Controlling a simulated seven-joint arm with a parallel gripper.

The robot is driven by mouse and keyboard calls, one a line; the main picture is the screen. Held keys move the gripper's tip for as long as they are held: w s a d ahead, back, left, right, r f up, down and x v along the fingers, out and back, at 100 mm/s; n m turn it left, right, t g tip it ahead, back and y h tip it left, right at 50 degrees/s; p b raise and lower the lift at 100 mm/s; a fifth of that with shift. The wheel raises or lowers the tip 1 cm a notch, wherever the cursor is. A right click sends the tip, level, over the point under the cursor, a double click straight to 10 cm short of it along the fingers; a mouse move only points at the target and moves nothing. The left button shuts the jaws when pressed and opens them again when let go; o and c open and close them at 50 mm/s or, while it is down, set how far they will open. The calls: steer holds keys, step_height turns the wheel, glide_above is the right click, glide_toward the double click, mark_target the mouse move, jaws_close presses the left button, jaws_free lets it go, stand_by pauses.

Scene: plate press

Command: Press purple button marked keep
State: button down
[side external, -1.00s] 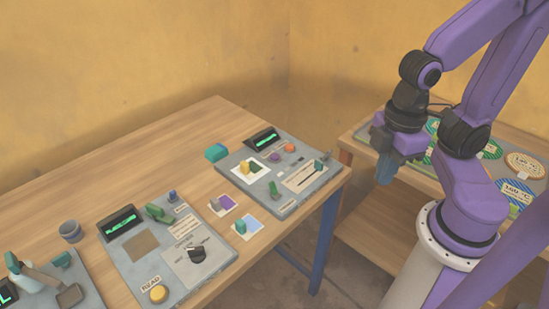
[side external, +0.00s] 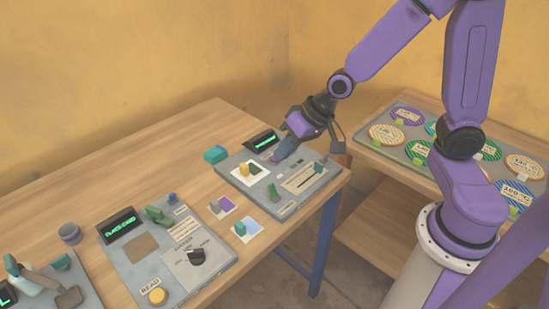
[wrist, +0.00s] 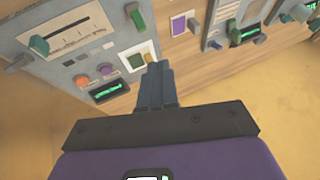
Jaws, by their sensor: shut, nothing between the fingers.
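A round purple button (wrist: 105,69) sits on the grey panel (wrist: 30,15) in the wrist view, between an orange-red button (wrist: 81,80) and the white card (wrist: 144,52). Its label cannot be read. In the side view my gripper (side external: 278,159) hangs over the back part of this panel (side external: 290,208) and hides the purple and orange buttons. My gripper's fingers (wrist: 157,68) are shut and empty. In the wrist view their tips appear right of the purple button, near the card; whether they touch anything cannot be told.
A lit display (side external: 265,140) and a teal block (side external: 216,154) are near the panel's back. A slider (side external: 318,167) is at its right. Another control panel (side external: 135,263) lies left.

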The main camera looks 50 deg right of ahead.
mark_target(275, 159)
steer(key=w+d+f+m+t+h, duration=0.2)
steer(key=w+d+m+t, duration=0.2)
steer(key=w+d+m, duration=0.3)
steer(key=w+d, duration=0.2)
steer(key=w, duration=0.2)
steer(key=shift+w+d+m+h, duration=0.3)
steer(key=shift+f, duration=0.2)
steer(key=shift+f, duration=4.25)
steer(key=shift+f, duration=0.2)
steer(key=shift+f, duration=0.25)
steer(key=shift+f, duration=0.35)
steer(key=shift+r, duration=0.8)
